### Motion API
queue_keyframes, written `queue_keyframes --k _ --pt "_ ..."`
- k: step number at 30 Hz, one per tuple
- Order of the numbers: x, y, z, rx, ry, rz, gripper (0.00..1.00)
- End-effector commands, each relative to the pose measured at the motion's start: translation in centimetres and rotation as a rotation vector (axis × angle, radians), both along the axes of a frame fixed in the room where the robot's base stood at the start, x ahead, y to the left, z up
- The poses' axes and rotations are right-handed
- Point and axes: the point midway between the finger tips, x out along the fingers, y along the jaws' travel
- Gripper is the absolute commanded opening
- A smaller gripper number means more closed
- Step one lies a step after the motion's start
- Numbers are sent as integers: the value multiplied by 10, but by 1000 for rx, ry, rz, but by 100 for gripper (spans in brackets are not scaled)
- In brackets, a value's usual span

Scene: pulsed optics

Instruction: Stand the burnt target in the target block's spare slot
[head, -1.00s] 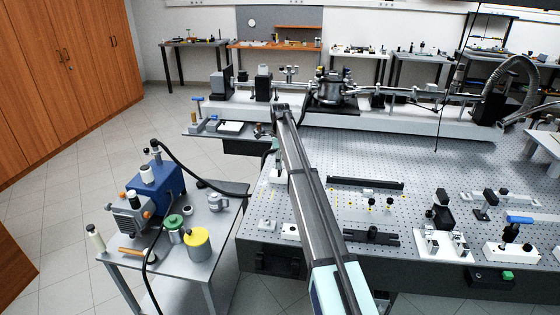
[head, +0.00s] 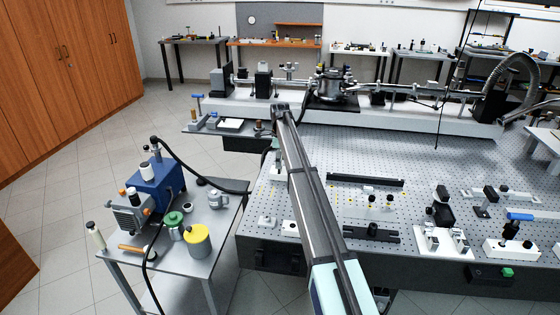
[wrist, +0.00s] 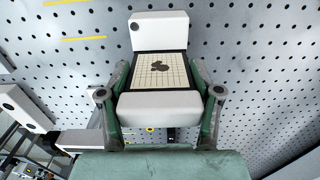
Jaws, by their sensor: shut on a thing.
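The burnt target (wrist: 160,66) is a pale, square card with a fine grid and dark burn spots in the middle, seen in the wrist view with white pieces at its upper and lower ends. My gripper (wrist: 160,100) has its two green-and-grey fingers on either side of the lower white piece and is shut on the target. I cannot tell how far it is above the perforated table. In the head view my arm hides most of the gripper and the target. I cannot make out the target block or its spare slot for certain.
The perforated optical table (head: 400,160) holds a black bar (head: 366,181) and several optic mounts at the right. Two small white blocks stand near its front left corner. A cart (head: 215,265) with a blue pump (head: 160,187) and pots stands at the left.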

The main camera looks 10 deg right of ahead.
Motion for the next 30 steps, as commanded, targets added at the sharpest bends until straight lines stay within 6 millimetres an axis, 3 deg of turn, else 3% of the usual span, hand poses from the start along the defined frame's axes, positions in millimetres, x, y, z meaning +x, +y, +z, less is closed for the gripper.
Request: queue_keyframes --k 16,17,18,19,30 --pt "0 0 -14 0 0 0 2" --pt "0 0 -14 0 0 0 71" --pt "0 0 -14 0 0 0 85" --pt "0 0 -13 0 0 0 93" --pt "0 0 -12 0 0 0 93"
